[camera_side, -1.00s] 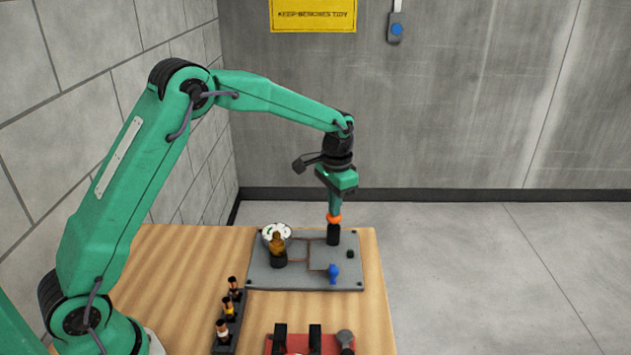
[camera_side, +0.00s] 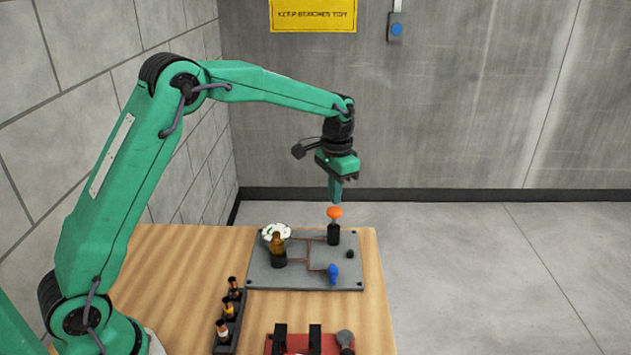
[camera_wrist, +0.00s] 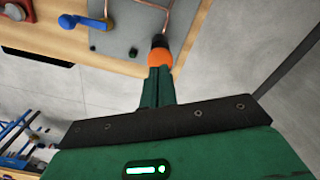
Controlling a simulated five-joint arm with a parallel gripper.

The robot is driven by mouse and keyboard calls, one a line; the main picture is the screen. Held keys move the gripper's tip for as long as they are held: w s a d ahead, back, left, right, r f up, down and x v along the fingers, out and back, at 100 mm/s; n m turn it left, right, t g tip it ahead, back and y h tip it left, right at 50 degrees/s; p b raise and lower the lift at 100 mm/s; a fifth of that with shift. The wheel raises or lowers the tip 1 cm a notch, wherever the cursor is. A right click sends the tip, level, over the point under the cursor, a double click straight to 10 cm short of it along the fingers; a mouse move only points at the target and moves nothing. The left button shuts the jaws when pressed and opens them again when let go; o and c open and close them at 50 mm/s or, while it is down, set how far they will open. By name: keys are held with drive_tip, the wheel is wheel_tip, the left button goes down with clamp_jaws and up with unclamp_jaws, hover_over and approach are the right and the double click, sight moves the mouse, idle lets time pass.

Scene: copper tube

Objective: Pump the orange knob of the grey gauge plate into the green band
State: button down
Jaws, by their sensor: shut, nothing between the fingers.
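The grey gauge plate (camera_side: 262,274) lies on the wooden bench. Its orange knob (camera_side: 334,212) tops a black cylinder (camera_side: 334,234) at the back right of the plate and stands raised. A white round gauge (camera_side: 276,231) on a brass and black stem is at the plate's left; its needle and green band are too small to read. My gripper (camera_side: 335,202) is shut and empty, pointing down just above the knob. In the wrist view the orange knob (camera_wrist: 160,58) is at the fingertips; I cannot tell whether they touch.
A blue lever (camera_side: 333,272) stands at the plate's front, with copper tubes running between the parts. A black rack (camera_side: 229,322) with several small pieces is at front left. A red plate (camera_side: 310,344) with black blocks is at the front edge.

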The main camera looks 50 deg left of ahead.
drive_tip(key=shift+r, duration=1.5)
wheel_tip(320, 180, up, 3)
drive_tip(key=shift+r, duration=0.1)
drive_tip(key=shift+f, duration=3.3)
drive_tip(key=shift+f, duration=0.45)
